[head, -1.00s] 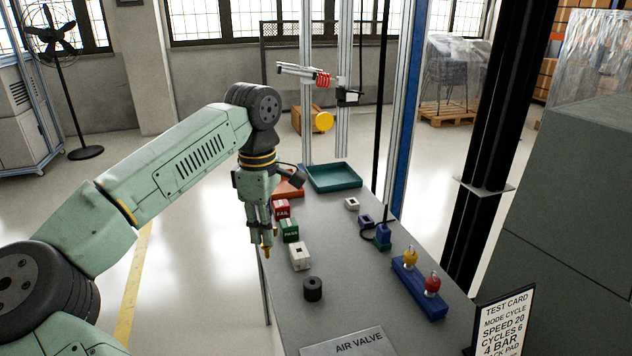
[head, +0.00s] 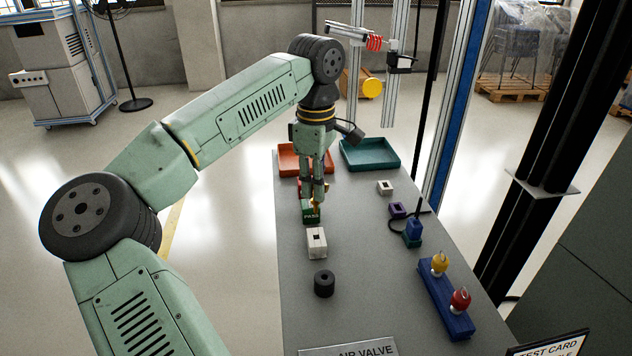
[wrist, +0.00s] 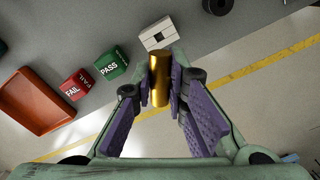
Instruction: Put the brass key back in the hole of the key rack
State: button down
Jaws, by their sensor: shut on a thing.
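My gripper (head: 318,192) is shut on the brass key (wrist: 160,78), a gold cylinder between the purple-padded fingers in the wrist view. In the head view only a bit of brass shows at the fingertips, in front of the green PASS block (head: 310,216). A white block with a dark square hole (head: 317,250) stands nearer the camera on the table; it looks like the key rack. It also shows in the wrist view (wrist: 153,36), beyond the key's end. The key is apart from it, and its hole looks empty.
A red FAIL block (wrist: 77,84) stands beside the PASS block. Orange (head: 288,159) and teal (head: 370,166) trays lie at the table's far end. A black cylinder (head: 324,284) stands nearer. A blue holder (head: 437,300) carries yellow and red pieces at right. The table's middle is clear.

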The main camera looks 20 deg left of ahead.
aim_at(316, 202)
jog(key=shift+f+b, duration=1.85)
jog(key=shift+f, duration=1.1)
jog(key=shift+f+b, duration=1.15)
jog(key=shift+f, duration=0.85)
jog(key=c, duration=1.5)
grip_release()
notch_tip(316, 202, up, 12)
jog(key=shift+d, duration=0.1)
